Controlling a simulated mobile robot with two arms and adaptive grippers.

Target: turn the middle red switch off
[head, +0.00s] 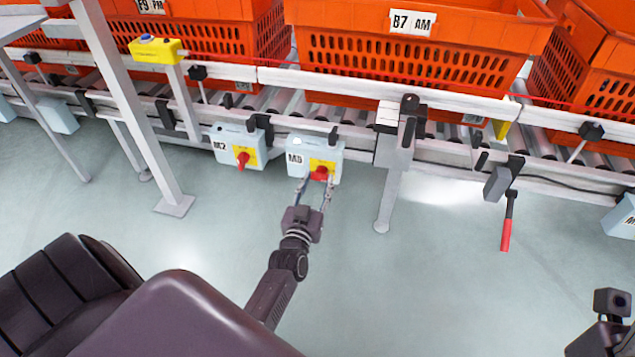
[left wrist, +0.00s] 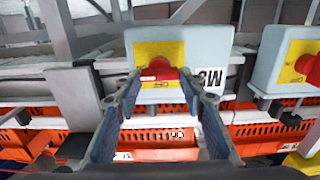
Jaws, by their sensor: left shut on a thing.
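The red switch (head: 319,173) sits on a yellow plate on the front of a pale blue box (head: 297,147), whose label looks like M3. My left gripper (head: 315,182) reaches it from below and is shut on the red switch. In the left wrist view, which is upside down, my left gripper (left wrist: 160,76) has a finger on each side of the red switch (left wrist: 161,66). The switch's exact turn is hard to tell. To the left, box M2 (head: 228,143) has its own red switch (head: 242,159). My right gripper's fingers do not show.
The boxes hang along a roller conveyor rail (head: 345,90) carrying orange totes (head: 345,40). A support leg (head: 388,200) stands right of the M3 box. A red-handled lever (head: 506,235) hangs farther right. The floor (head: 430,290) in front is clear.

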